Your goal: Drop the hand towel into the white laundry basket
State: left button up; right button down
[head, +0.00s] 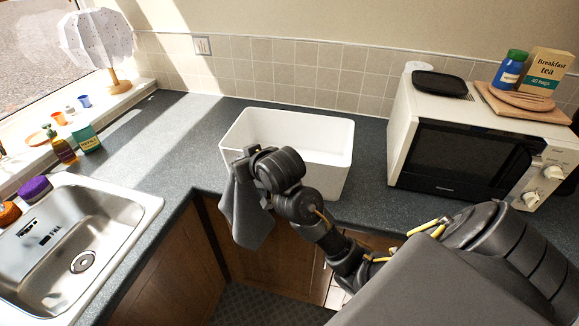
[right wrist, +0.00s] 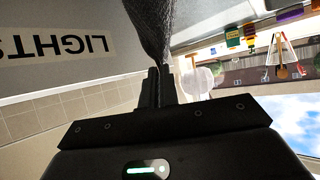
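The white laundry basket (head: 325,178) stands on the dark counter and looks empty where I can see inside. My right gripper (head: 243,160) is at the basket's front left corner, shut on the grey hand towel (head: 247,215). The towel hangs down at the basket's front left, seemingly outside its wall, over the counter edge. In the right wrist view the fingers (right wrist: 160,88) are closed together on the bunched dark towel (right wrist: 152,28). A pale surface there bears an upside-down LIGHTS label (right wrist: 58,48). My left gripper is not in view.
A white microwave (head: 450,150) stands right of the basket, with a board, a tea box (head: 547,72) and a blue bottle (head: 510,70) on top. A steel sink (head: 110,215) is at the left. A lamp (head: 100,40) stands on the sill. Counter left of the basket is clear.

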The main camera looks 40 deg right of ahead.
jog(key=w+d+r+m+t+h+p, duration=0.1)
jog(key=w+d+r+m+t+h, duration=0.1)
jog(key=d+r, duration=0.55)
jog(key=w+d+r+m+t+h+p, duration=0.1)
jog(key=w+d+r+m+h, duration=0.2)
jog(key=r, duration=0.7)
jog(key=w+d+r+m+t+h+p, duration=0.1)
jog(key=w+d+r+t+h, duration=0.1)
jog(key=d+r, duration=0.6)
jog(key=s+d+r+m+g+h+p, duration=0.25)
jog(key=d+r+m+g+h, duration=0.2)
jog(key=d+r, duration=0.35)
jog(key=s+d+r+m+g+h+p, duration=0.1)
jog(key=s+d+r+m+g+h, duration=0.35)
jog(key=d, duration=0.55)
jog(key=w+a+r+n+g+y+p, duration=0.1)
jog(key=w+a+r+n+y+p, duration=0.1)
jog(key=a+r+n+y, duration=0.5)
jog(key=w+a+r+g+y+p, duration=0.15)
jog(key=a+y, duration=0.25)
jog(key=a, duration=0.8)
notch_tip(320, 180, down, 10)
jog(key=b, duration=0.8)
jog(key=shift+d, duration=0.15)
jog(key=shift+s+f, duration=0.1)
